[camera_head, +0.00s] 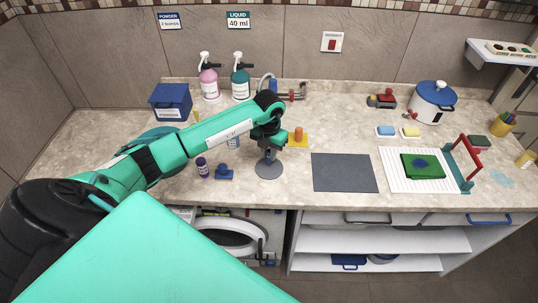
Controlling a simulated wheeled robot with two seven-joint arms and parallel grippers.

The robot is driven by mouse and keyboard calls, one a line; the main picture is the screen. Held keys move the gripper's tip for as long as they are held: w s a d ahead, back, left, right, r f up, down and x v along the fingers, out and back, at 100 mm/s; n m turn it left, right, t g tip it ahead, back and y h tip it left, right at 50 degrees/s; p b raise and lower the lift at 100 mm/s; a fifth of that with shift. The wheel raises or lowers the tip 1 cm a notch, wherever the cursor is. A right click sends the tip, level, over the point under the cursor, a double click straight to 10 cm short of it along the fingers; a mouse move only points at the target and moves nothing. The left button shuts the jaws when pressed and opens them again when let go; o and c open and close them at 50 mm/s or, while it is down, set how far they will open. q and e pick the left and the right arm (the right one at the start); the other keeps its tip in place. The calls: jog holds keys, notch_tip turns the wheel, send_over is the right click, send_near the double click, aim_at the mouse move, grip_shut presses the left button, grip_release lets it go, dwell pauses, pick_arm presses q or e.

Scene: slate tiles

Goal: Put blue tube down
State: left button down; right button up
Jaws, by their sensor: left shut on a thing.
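My left arm reaches in from the left across the counter. My left gripper (268,150) points down just above a round grey disc (269,168) near the counter's front edge. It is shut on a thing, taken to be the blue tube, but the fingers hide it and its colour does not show. I cannot tell whether it touches the disc. A purple tube (202,168) stands to the left, next to a small blue piece with a knob (224,173). A pale blue and white item (233,142) shows partly behind my arm. My right gripper is not in view.
An orange peg on a yellow base (298,138) stands close right of my gripper. Pump bottles (209,80) and a blue box (170,102) stand at the back.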

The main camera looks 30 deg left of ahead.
aim_at(269, 163)
pick_arm(q)
notch_tip(269, 163, down, 2)
jog(key=shift+f+p, duration=0.2)
jog(key=shift+p, duration=0.1)
jog(key=shift+f, duration=0.3)
jog(key=c, duration=1.3)
grip_release()
jog(key=shift+r, duration=0.1)
jog(key=shift+r, duration=0.4)
notch_tip(269, 163, up, 11)
jog(key=b, duration=0.4)
jog(key=shift+f, duration=0.2)
jog(key=shift+r, duration=0.45)
